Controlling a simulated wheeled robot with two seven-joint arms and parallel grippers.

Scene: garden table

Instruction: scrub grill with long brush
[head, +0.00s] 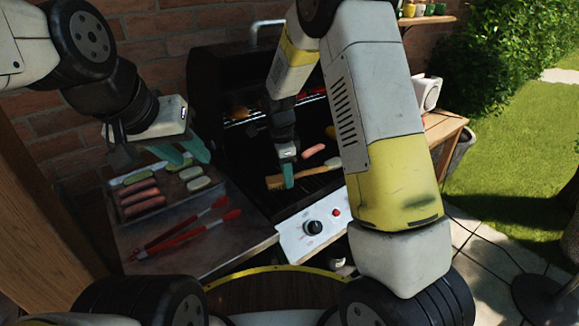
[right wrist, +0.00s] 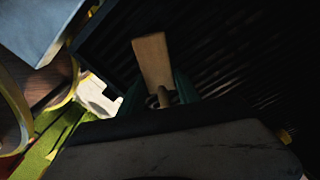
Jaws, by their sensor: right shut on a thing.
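The grill (head: 262,200) stands open in the middle of the head view, its dark grate partly hidden by my right arm. The long brush (head: 312,172) lies low across the front of the grate, its tan head at the left. My right gripper (head: 288,176) points down and is shut on the brush. In the right wrist view a flat wooden part of the brush (right wrist: 152,62) sticks out beyond the teal fingers of my right gripper (right wrist: 160,95). I cannot tell whether the bristles touch the grate. My left gripper (head: 188,153) is open and empty above the side shelf.
A tray (head: 165,209) with sausages and sliced vegetables sits on the grill's left shelf (head: 215,255). Red tongs (head: 190,234) lie in front of it. A sausage (head: 312,151) lies on the grate behind the brush. A wooden table (head: 445,125) stands at the right.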

